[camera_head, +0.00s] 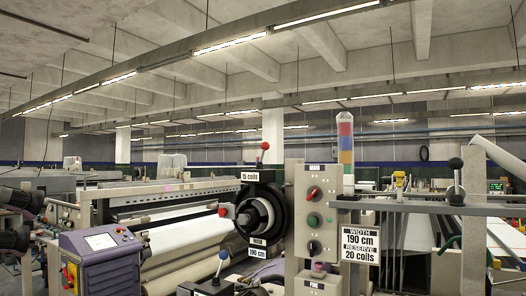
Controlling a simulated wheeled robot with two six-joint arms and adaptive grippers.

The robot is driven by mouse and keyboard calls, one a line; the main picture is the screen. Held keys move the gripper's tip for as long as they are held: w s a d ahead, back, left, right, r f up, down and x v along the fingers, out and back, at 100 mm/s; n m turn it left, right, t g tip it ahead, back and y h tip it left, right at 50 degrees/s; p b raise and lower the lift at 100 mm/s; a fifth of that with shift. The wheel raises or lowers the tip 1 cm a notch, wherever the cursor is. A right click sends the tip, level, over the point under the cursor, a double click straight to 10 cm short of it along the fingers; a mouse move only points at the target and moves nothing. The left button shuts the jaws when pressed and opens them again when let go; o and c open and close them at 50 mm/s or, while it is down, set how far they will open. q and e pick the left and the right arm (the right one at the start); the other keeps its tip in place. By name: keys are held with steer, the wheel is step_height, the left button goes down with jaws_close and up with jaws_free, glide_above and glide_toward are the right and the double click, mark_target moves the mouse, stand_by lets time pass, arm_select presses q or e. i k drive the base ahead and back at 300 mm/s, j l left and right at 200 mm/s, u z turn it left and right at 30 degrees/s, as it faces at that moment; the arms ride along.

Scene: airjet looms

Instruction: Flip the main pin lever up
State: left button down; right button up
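A lever with a red ball (265,146) stands upright above the black round housing (262,212), left of the beige control panel (314,214). A lever with a blue ball (223,254) leans up from a dark box in the lower middle. A lever with a black ball (456,163) stands upright on the rail at right. A tilted black-knobbed handle (450,245) is below it. Neither of my grippers shows in the view.
The panel carries a red knob (314,193), a green button (313,220) and a black knob (314,247). A purple console (100,258) stands at lower left. A sign (361,245) reads width 190 cm. A grey rail (430,208) crosses at right.

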mark_target(265, 146)
steer(key=z, duration=1.35)
steer(key=i+j, duration=0.1)
steer(key=j, duration=0.5)
steer(key=i+j, duration=0.1)
steer(key=j, duration=0.5)
steer(key=i+j, duration=0.1)
steer(key=j, duration=1.1)
steer(key=i+j, duration=0.15)
steer(key=j, duration=0.45)
steer(key=i+j, duration=0.1)
steer(key=j, duration=0.5)
steer(key=i+j, duration=0.1)
steer(key=j, duration=0.45)
